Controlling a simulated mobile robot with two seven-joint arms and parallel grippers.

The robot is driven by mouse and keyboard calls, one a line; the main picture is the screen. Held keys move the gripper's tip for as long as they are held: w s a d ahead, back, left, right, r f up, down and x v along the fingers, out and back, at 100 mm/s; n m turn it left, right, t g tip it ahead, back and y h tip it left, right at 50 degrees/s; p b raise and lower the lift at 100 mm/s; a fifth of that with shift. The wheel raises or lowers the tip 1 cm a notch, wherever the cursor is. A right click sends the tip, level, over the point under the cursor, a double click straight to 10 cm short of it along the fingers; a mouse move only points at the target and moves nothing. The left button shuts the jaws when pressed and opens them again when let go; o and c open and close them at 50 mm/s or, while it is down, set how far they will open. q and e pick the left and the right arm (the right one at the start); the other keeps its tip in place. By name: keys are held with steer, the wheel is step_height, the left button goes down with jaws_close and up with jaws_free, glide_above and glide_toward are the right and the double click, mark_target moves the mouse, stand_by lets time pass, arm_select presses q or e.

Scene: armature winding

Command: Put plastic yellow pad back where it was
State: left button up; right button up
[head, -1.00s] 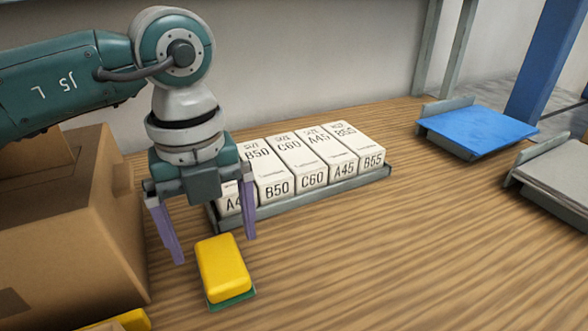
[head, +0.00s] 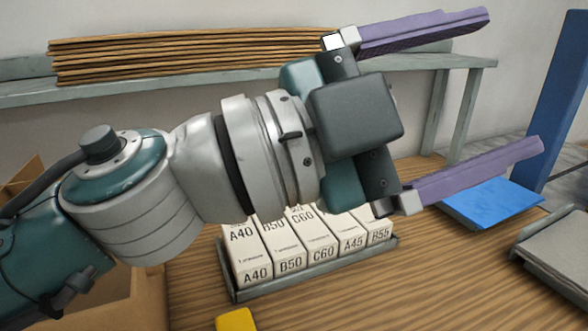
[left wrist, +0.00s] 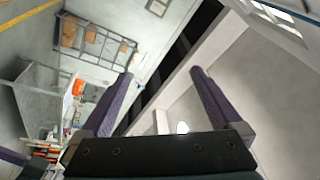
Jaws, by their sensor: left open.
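The yellow pad (head: 237,320) lies on the wooden table at the bottom edge of the head view, and only its top end shows. My left gripper (head: 515,82) is raised high in front of the camera, pointing right, with its two purple fingers wide apart and nothing between them. In the left wrist view the fingers (left wrist: 160,78) are also spread and empty, with the far room behind them.
A grey tray (head: 318,279) holds several white labelled boxes. An open cardboard box (head: 128,300) stands at the left. A blue pad (head: 490,203) lies at the right, near a grey plate (head: 558,242). A shelf (head: 25,93) at the back bears stacked brown sheets (head: 190,52).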

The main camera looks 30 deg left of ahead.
arm_select(q)
steer(key=w+a+r+n+t+y, duration=0.1)
steer(key=w+a+n+t+y, duration=0.1)
steer(key=a+n+t+y, duration=0.5)
steer(key=s+a+f+n+g+y, duration=0.1)
steer(key=a+f+n+g+y, duration=0.3)
steer(key=a+f+n+y, duration=0.5)
steer(key=s+f+n+g, duration=0.1)
steer(key=s+f+g, duration=0.5)
steer(key=s, duration=0.4)
steer(key=s+a+f+n+g, duration=0.1)
steer(key=s+f+g, duration=0.6)
steer(key=s, duration=0.3)
steer(key=shift+s+f+n+h, duration=0.3)
steer(key=shift+s+f+n, duration=0.1)
steer(key=shift+f, duration=0.45)
step_height(320, 180, up, 45)
steer(key=p, duration=4.5)
